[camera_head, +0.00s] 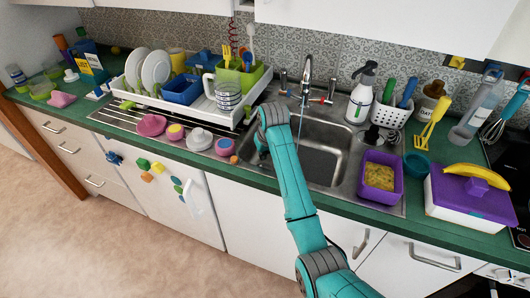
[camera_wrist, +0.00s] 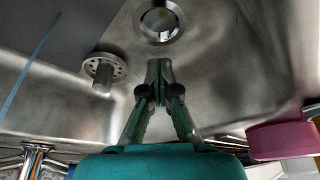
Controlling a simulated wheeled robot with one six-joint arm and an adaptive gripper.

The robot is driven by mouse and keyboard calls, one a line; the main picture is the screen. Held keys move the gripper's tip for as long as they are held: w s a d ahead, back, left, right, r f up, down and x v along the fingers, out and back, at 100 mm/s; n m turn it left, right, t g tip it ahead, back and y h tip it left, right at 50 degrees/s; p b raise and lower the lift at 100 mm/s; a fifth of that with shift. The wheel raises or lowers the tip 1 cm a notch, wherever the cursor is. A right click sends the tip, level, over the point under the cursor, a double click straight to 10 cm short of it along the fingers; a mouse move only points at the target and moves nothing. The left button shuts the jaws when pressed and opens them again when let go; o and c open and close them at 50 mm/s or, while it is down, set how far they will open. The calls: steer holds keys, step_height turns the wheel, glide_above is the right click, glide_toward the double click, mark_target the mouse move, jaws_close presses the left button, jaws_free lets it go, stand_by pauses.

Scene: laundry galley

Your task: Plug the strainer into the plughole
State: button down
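The plughole (camera_wrist: 160,20) is a round metal ring with a dark centre, at the top middle of the wrist view. The strainer (camera_wrist: 103,68), a grey perforated disc with a short stem, is in the sink to the left of my gripper and apart from it. My gripper (camera_wrist: 159,68) points down toward the sink floor, fingertips together, with nothing visible between them. The plughole shows just beyond the fingertips. In the head view my gripper is at the left side of the sink (camera_head: 345,135), mostly hidden by my arm; strainer and plughole cannot be made out there.
The tap (camera_head: 306,75) stands behind the sink, a thin blue line below it. A purple tub (camera_head: 380,192) stands at the sink's right. A white dish rack (camera_head: 190,108) and several dishes, including a pink one (camera_head: 151,125), are to the left.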

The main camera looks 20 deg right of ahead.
steer(key=shift+f, duration=0.15)
steer(key=shift+f, duration=0.75)
steer(key=shift+s+f, duration=0.25)
steer(key=shift+f, duration=0.65)
steer(key=shift+w+r, duration=0.2)
steer(key=shift+r, duration=0.65)
steer(key=shift+r, duration=0.1)
